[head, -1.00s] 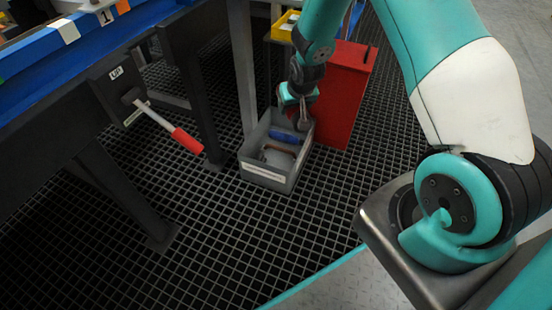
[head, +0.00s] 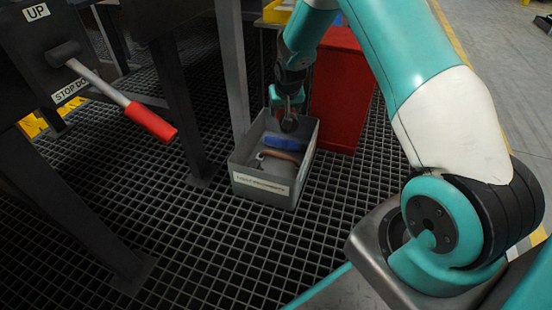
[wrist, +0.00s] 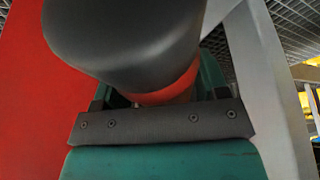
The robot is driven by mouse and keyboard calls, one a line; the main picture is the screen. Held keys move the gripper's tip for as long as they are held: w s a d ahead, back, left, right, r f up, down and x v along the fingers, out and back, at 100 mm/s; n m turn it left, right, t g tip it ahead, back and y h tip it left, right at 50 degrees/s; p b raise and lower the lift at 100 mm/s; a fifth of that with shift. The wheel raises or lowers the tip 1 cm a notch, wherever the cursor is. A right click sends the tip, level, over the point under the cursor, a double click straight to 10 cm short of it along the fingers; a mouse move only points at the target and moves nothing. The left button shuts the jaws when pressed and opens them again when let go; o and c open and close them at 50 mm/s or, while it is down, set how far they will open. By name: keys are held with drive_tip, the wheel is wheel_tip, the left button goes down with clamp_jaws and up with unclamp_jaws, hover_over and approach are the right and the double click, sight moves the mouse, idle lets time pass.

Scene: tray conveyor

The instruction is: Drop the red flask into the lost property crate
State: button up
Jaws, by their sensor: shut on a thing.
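My gripper (head: 287,105) is shut on the red flask, above the far end of the grey lost property crate (head: 264,188). In the wrist view the flask's dark grey end (wrist: 125,45) fills the top middle, with a red-orange band of its body below it at the jaws. In the head view only a dark rounded end of the flask (head: 290,123) shows under the gripper; the rest is hidden. The crate stands on the grating and holds a blue item (head: 284,143) and a brownish curved item (head: 280,156).
A red cabinet (head: 342,95) stands right behind the crate. A grey post (head: 232,70) rises close at its left. A lever with a red handle (head: 150,121) juts out at the left. A yellow bin (head: 278,12) is behind. The grating in front of the crate is clear.

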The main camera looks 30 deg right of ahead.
wheel_tip(320, 180, down, 6)
drive_tip(key=b, duration=0.5)
drive_tip(key=shift+a+r+b, duration=0.1)
drive_tip(key=shift+r+b, duration=0.05)
drive_tip(key=shift+b, duration=0.15)
drive_tip(key=o, duration=1.2)
drive_tip(key=p+v, duration=1)
drive_tip(key=v, duration=0.7)
drive_tip(key=shift+r, duration=0.2)
